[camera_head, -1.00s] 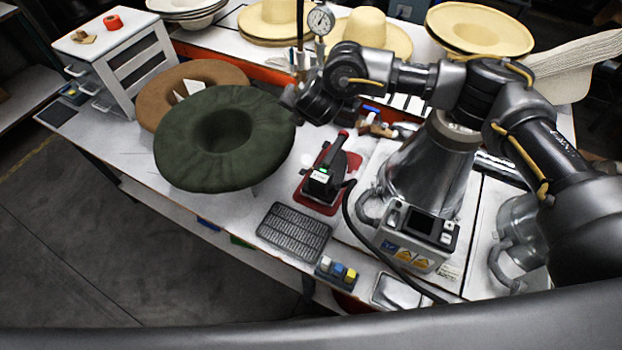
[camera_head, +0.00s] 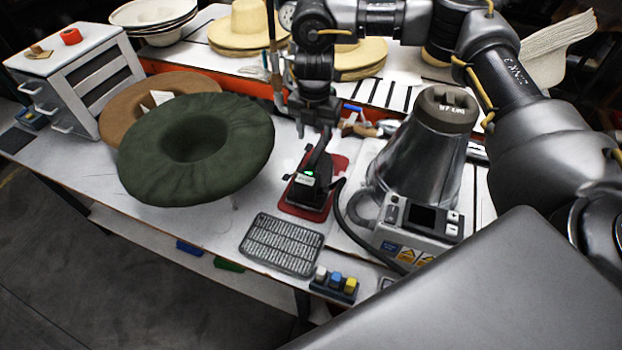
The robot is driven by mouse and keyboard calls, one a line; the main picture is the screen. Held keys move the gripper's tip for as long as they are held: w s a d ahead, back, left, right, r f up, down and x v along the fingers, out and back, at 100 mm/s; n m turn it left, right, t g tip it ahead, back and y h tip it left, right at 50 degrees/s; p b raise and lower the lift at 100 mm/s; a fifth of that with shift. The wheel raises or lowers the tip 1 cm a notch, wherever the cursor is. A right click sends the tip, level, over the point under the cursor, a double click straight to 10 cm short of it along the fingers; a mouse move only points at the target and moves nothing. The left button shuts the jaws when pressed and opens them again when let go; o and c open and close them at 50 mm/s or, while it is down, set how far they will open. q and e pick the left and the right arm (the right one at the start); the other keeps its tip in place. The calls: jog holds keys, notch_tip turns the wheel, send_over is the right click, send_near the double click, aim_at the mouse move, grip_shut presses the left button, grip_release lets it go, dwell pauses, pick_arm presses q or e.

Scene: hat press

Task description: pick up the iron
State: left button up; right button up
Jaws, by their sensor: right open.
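The iron (camera_head: 307,187) is black with a raised handle and a small green light. It stands on a red pad (camera_head: 335,178) near the middle of the table, and a dark cord runs from it toward the metal machine. My right gripper (camera_head: 313,130) points down just above the back end of the iron's handle. It is open, with its fingertips close to the handle; I cannot tell whether they touch it. My left gripper is not in view.
A green hat (camera_head: 165,165) lies left of the iron, partly over a brown hat (camera_head: 123,97). A metal machine (camera_head: 425,150) stands close on the right. A metal grid (camera_head: 282,243) and small coloured blocks (camera_head: 336,281) lie in front. Straw hats (camera_head: 250,25) stand behind.

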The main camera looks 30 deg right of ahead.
aim_at(313, 157)
notch_tip(313, 157, down, 2)
jog(key=shift+f, duration=0.5)
jog(key=f, duration=0.1)
jog(key=f+p, duration=0.1)
jog(key=f, duration=0.2)
jog(key=shift+s+a+f+p, duration=0.1)
jog(key=shift+s+f+p, duration=0.15)
jog(key=shift+p, duration=0.15)
jog(key=shift+f, duration=0.3)
grip_shut()
jog(key=shift+w+r, duration=0.1)
jog(key=shift+w, duration=0.05)
